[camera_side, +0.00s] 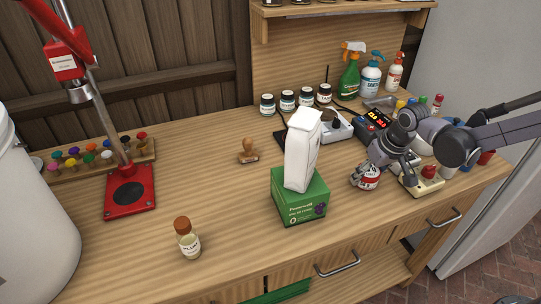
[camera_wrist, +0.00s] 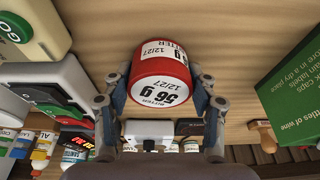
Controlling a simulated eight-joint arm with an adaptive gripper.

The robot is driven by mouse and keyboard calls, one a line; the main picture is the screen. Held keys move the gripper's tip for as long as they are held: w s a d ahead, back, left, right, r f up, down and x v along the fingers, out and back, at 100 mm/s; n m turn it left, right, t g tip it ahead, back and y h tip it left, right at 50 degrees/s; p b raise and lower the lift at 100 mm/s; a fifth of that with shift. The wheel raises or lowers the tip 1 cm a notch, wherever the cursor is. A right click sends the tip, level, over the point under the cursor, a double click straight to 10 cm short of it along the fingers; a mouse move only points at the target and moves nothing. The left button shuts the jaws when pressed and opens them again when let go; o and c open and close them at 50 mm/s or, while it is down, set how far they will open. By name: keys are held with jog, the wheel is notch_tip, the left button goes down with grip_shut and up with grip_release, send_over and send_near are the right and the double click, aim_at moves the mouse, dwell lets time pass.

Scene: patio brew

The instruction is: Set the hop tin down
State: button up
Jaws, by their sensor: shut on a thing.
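The hop tin (camera_side: 370,181) is a small round tin, red with a white label, at the right of the bench in the side view. In the wrist view the tin (camera_wrist: 160,62) shows a white top and side label reading "56 g" and "12/27". My gripper (camera_wrist: 163,92) is shut on it, one finger on each side. In the side view my gripper (camera_side: 371,172) partly covers the tin. The tin is at or just above the wooden bench top (camera_side: 240,220); I cannot tell whether it touches.
A green box (camera_side: 299,205) with a white bag (camera_side: 302,152) on top stands left of the tin. A cream device with a red knob (camera_side: 421,181) is close on the right. A corked bottle (camera_side: 188,240) stands at the front left. Bench around the tin's front is clear.

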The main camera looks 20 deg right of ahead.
jog(key=shift+f, duration=0.15)
jog(key=o, duration=1.2)
jog(key=shift+c, duration=0.2)
jog(key=v, duration=1.2)
jog(key=s+d+t, duration=0.3)
jog(key=s+d, duration=0.1)
jog(key=s, duration=0.7)
jog(key=shift+s+t, duration=0.35)
jog(key=shift+t, duration=0.05)
